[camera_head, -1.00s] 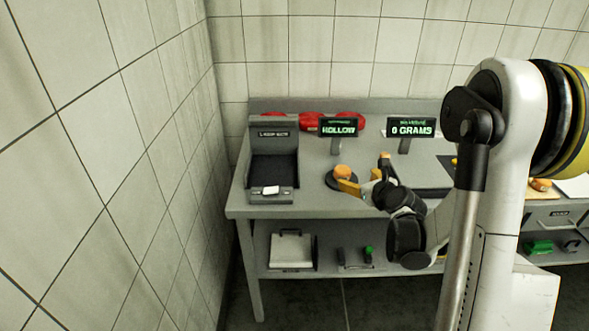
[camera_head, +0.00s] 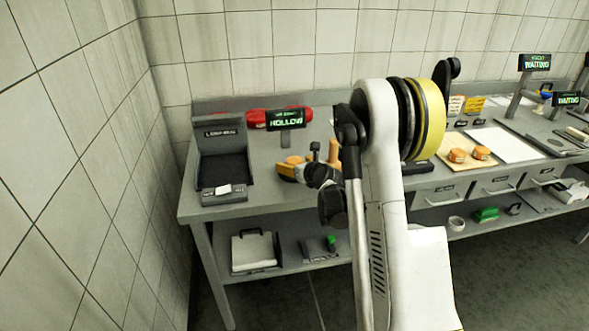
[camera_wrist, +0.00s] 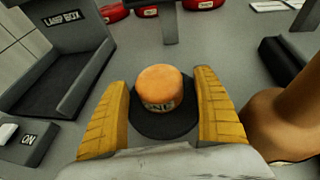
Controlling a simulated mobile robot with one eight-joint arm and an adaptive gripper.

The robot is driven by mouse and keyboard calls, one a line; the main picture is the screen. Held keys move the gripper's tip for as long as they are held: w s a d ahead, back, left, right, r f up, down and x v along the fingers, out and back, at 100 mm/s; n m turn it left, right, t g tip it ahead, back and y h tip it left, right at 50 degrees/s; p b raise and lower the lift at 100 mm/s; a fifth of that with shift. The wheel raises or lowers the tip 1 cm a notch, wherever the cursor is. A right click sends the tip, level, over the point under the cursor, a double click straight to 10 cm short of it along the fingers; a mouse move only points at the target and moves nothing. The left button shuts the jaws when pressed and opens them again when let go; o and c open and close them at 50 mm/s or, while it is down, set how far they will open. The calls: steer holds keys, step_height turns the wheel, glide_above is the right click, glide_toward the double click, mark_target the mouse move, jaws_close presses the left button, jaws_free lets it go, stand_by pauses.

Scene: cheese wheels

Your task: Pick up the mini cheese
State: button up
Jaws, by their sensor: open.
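The mini cheese (camera_wrist: 159,88) is a small orange wheel with a dark-lettered label on its front. It sits on a round black pad (camera_wrist: 150,124) on the grey table. In the wrist view my gripper (camera_wrist: 165,105) is open, with one yellow finger on each side of the cheese and a gap showing on both sides. In the head view the cheese (camera_head: 294,160) is small and partly covered by my gripper (camera_head: 290,169).
A lamp box (camera_wrist: 60,55) stands to the left with an ON switch (camera_wrist: 28,140). A brown rounded object (camera_wrist: 285,125) stands close to the right finger. Red wheels (camera_head: 262,116) and a HOLLOW display (camera_head: 286,119) are behind. More cheeses (camera_head: 457,155) lie on a board at right.

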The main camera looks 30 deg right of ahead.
steer(key=shift+r, duration=0.1)
steer(key=c, duration=1.4)
